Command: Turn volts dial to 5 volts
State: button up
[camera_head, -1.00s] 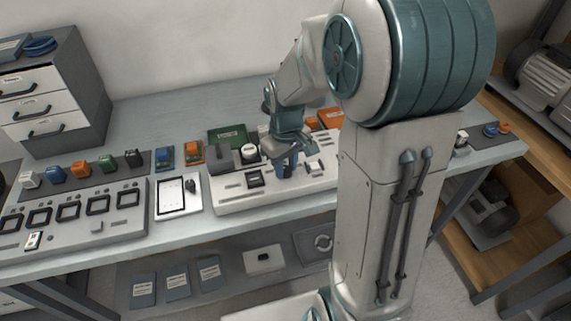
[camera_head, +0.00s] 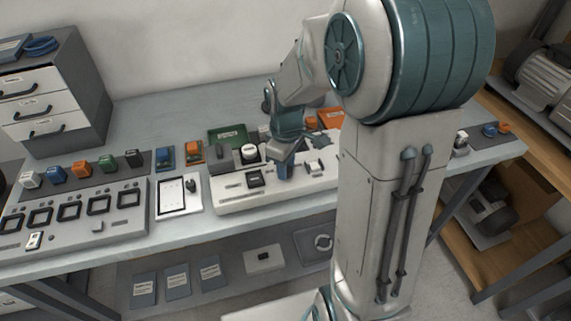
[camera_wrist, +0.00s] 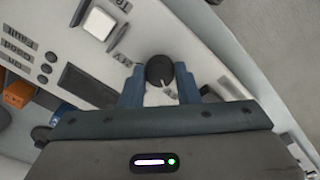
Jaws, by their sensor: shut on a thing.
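The dial (camera_wrist: 159,69) is a round black knob with a pale pointer line, on a light panel in the wrist view. The blue fingers of my gripper (camera_wrist: 160,88) sit on both sides of it and are shut on it. In the head view my gripper (camera_head: 285,172) points down at the white control panel (camera_head: 232,203), and its fingers hide the dial there. The lettering near the dial is too small and tilted to read, so I cannot tell its value.
The panel also carries a white square switch (camera_wrist: 99,23) and a dark display strip (camera_wrist: 88,84) near the dial. A white tablet-like unit (camera_head: 178,208) and a grey console with several black frames (camera_head: 82,212) stand to the left. Green and orange trays lie behind.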

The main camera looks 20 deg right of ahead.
jog(key=shift+r, duration=0.1)
jog(key=o, duration=1)
jog(key=shift+c, duration=0.2)
notch_tip(320, 180, up, 14)
